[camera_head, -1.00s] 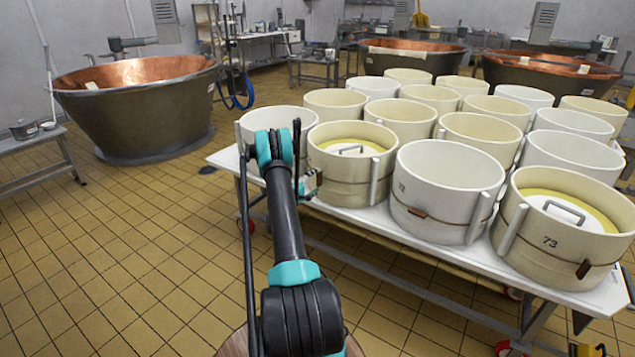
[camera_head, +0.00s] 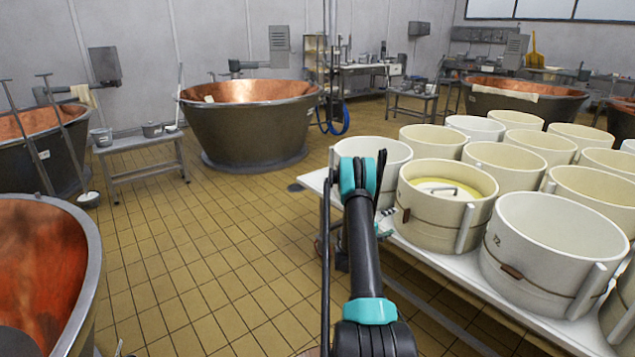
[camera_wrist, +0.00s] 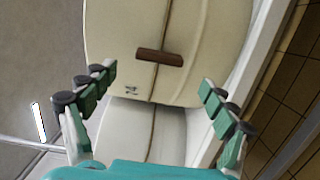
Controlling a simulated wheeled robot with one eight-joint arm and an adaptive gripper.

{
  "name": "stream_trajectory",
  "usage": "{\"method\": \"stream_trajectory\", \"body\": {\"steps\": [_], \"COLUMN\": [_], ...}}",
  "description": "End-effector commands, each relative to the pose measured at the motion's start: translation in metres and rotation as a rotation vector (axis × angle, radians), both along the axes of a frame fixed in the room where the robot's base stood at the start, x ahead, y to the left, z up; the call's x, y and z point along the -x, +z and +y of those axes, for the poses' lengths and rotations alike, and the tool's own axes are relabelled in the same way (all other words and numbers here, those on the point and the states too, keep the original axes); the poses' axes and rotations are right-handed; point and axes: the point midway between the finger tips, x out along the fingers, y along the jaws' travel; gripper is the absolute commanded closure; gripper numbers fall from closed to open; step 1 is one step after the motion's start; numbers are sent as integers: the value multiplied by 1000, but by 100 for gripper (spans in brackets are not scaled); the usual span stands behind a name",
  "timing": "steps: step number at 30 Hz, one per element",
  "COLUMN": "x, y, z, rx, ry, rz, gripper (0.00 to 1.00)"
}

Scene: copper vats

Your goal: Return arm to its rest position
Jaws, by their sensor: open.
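In the head view the gripper is mostly hidden behind the arm. Beyond the fingers in the wrist view is a cream round mould (camera_wrist: 205,45) with a brown toggle (camera_wrist: 160,57). I cannot tell whether the fingers touch it.
Round moulds (camera_head: 550,255) crowd the table to the right; one holds a lidded yellow content (camera_head: 445,190). A copper vat (camera_head: 250,125) stands behind, another (camera_head: 45,270) at the near left. A bench (camera_head: 145,143) stands at the left. Tiled floor (camera_head: 210,250) is free between.

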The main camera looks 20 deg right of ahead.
Motion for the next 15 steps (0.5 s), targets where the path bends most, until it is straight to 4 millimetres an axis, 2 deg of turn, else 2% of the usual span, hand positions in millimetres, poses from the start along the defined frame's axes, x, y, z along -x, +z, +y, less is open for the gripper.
{"method": "stream_trajectory", "body": {"steps": [5, 10, 15], "x": [-1, 1, 12], "y": [10, 41, 75], "z": [4, 23, 51], "rx": [-27, -134, -275], "ry": [2, 12, 22], "rz": [-8, -38, -71], "gripper": [15, 15, 15]}}
